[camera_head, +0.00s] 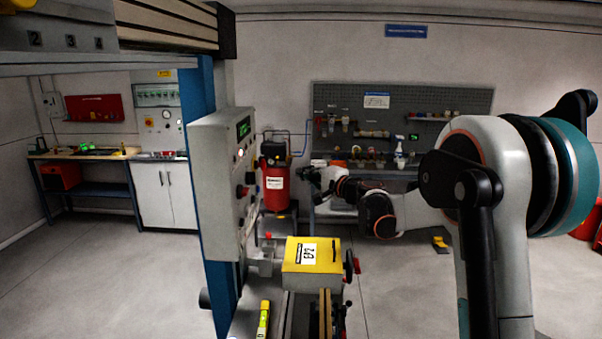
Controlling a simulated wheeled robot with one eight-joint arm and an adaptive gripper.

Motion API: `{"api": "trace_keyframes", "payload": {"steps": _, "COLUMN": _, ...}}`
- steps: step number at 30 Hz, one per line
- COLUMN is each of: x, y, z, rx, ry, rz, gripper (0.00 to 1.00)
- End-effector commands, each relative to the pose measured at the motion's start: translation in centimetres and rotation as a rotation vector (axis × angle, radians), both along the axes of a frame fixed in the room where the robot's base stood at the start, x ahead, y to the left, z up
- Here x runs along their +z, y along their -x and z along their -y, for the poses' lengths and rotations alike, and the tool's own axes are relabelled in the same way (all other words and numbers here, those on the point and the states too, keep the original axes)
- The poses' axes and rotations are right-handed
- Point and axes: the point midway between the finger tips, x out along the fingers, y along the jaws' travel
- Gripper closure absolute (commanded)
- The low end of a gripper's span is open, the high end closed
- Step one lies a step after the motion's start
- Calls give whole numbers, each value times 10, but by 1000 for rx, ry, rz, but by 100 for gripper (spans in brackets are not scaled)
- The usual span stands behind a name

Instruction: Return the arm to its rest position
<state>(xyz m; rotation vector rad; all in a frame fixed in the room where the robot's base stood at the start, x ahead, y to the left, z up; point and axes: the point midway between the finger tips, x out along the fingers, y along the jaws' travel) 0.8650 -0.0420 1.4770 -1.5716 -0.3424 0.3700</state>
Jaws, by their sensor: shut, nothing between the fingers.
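My arm (487,150) rises at the right and bends away from me toward the middle of the room. Its forearm and wrist (380,212) point away and to the left. My gripper (308,174) is at the far end of the arm, small and dark against the background. It is shut and empty, held in the air above and beyond the yellow box. Its fingers are too small to make out clearly.
A grey control panel (222,180) on a blue post (198,100) stands left of my arm. A yellow-topped box (313,254) sits below the wrist. A red compressor (276,185) and a workbench with pegboard (460,98) are behind. Floor at the left (100,265) is clear.

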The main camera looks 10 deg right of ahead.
Motion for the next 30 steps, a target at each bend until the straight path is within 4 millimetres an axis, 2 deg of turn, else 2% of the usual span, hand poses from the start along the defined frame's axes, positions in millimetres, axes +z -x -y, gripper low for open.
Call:
{"api": "trace_keyframes", "payload": {"steps": 10, "x": 0, "y": 1, "z": 0, "rx": 0, "ry": 3, "rz": -1, "gripper": 100}}
{"api": "trace_keyframes", "payload": {"steps": 14, "x": -5, "y": 15, "z": -11, "rx": 16, "ry": 47, "rz": -12, "gripper": 100}}
{"api": "trace_keyframes", "payload": {"steps": 17, "x": -13, "y": 38, "z": -28, "rx": 42, "ry": 127, "rz": -32, "gripper": 100}}
{"api": "trace_keyframes", "payload": {"steps": 20, "x": -27, "y": 71, "z": -48, "rx": 79, "ry": 233, "rz": -58, "gripper": 100}}
{"api": "trace_keyframes", "payload": {"steps": 24, "x": -50, "y": 121, "z": -71, "rx": 128, "ry": 386, "rz": -96, "gripper": 100}}
{"api": "trace_keyframes", "payload": {"steps": 30, "x": -91, "y": 198, "z": -92, "rx": 195, "ry": 602, "rz": -152, "gripper": 100}}
